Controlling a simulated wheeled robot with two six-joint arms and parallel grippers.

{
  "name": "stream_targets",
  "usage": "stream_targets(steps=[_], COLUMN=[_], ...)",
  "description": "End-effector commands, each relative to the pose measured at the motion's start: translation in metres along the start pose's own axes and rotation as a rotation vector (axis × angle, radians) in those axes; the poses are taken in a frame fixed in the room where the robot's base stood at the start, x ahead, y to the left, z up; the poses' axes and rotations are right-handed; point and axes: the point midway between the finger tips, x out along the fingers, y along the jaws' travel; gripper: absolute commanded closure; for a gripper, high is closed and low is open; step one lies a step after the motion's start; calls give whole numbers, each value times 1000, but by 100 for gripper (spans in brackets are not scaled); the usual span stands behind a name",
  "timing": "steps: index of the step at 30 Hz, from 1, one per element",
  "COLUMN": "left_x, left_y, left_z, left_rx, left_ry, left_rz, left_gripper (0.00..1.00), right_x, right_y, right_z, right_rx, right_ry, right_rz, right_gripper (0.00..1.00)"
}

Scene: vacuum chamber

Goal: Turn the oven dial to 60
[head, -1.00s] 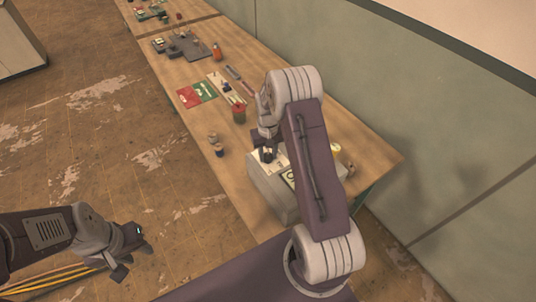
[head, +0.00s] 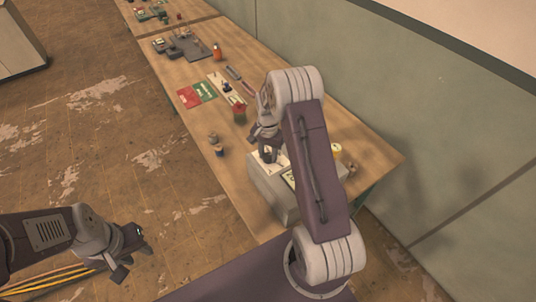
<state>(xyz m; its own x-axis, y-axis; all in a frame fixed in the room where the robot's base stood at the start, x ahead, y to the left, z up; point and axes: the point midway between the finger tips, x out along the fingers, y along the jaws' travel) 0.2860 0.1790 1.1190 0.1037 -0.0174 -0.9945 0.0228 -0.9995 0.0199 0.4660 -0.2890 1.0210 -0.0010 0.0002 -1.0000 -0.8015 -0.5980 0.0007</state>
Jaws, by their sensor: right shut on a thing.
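A grey box-shaped oven (head: 262,187) stands on the wooden table near its front end. Its top carries a pale panel (head: 257,161) with dark markings, partly covered by my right arm. My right gripper (head: 268,155) is over this panel, shut on a small dark thing that appears to be the oven dial; the fingers and arm hide most of it. The dial's setting cannot be read. My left gripper (head: 134,250) is off to the left, above the floor and away from the table. Its fingers are too small to tell whether they are open.
A green-grey wall (head: 450,150) runs along the right.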

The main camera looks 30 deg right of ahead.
Motion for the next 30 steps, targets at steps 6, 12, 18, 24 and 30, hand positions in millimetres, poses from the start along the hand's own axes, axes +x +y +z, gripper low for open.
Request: stream_targets(steps=[6,12,18,24,30], left_x=[0,0,0,0,0], left_y=[0,0,0,0,0], left_z=[0,0,0,0,0], left_rx=[0,0,0,0,0], left_ry=[0,0,0,0,0], left_rz=[0,0,0,0,0], left_gripper=[64,64,64,64,64], right_x=[-2,-2,-2,-1,-1], right_y=[-1,-1,-1,-1,0], right_z=[-2,-2,-3,-2,-1], right_rx=[34,41,40,39,39], right_ry=[7,7,8,5,3], right_rz=[-4,-5,-5,-3,-2], right_gripper=[100,100,100,43,43])
